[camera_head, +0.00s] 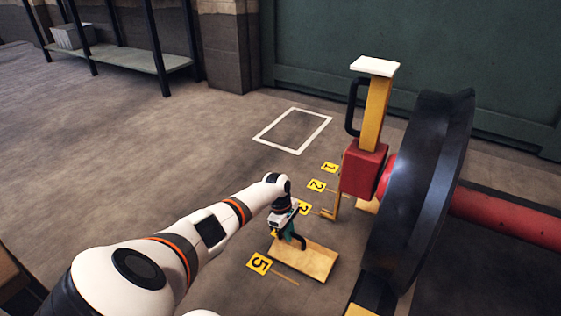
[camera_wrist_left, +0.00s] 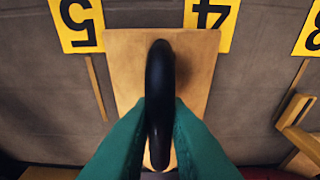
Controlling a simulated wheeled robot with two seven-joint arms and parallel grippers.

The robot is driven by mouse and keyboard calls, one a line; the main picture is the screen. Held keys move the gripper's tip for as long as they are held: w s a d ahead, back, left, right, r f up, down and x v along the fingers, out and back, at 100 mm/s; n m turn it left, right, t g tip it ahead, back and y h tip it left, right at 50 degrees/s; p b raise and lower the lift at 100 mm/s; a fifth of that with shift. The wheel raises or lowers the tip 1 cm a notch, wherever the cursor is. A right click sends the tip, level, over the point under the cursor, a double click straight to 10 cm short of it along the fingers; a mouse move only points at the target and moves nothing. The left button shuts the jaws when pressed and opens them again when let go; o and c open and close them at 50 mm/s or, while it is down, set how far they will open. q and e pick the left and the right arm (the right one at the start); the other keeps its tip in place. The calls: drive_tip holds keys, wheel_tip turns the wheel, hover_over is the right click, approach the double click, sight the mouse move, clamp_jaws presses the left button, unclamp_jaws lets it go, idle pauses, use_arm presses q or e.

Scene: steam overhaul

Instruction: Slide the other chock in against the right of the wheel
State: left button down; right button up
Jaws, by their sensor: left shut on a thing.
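A wooden chock (camera_head: 315,263) with a black handle lies on the floor left of the big dark wheel (camera_head: 418,190). A gap of floor shows between chock and wheel. My left gripper (camera_head: 290,236) is shut on the handle. In the left wrist view, the green finger pads grip both sides of the black handle (camera_wrist_left: 160,90), with the wooden chock (camera_wrist_left: 195,75) below it. A second wooden piece (camera_head: 367,205) shows near the wheel's far side, partly hidden; I cannot tell whether it is a chock. My right gripper is not in view.
A red block (camera_head: 362,171) with a yellow post stands left of the wheel's hub. Yellow number plates, including 5 (camera_head: 259,263) and 2 (camera_head: 316,185), run along the floor. A red axle (camera_head: 505,219) extends right. The white-outlined floor area (camera_head: 293,130) is empty.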

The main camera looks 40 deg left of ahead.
use_arm(q)
hover_over(317, 255)
drive_tip(key=a, duration=0.1)
drive_tip(key=shift+s+a, duration=0.15)
drive_tip(key=w+d+b, duration=0.1)
drive_tip(key=d, duration=0.1)
drive_tip(key=w+d+b, duration=0.1)
drive_tip(key=d+b, duration=0.1)
drive_tip(key=d, duration=0.1)
drive_tip(key=w+d+f+b, duration=0.1)
drive_tip(key=w+d, duration=0.1)
drive_tip(key=d, duration=0.1)
drive_tip(key=shift+w+a+b, duration=0.15)
drive_tip(key=shift+w+b, duration=0.25)
drive_tip(key=shift+b, duration=0.1)
drive_tip(key=shift+w+a+r+b, duration=0.1)
drive_tip(key=shift+w+a+b, duration=0.1)
drive_tip(key=shift+w+b, duration=0.45)
drive_tip(key=shift+p, duration=0.6)
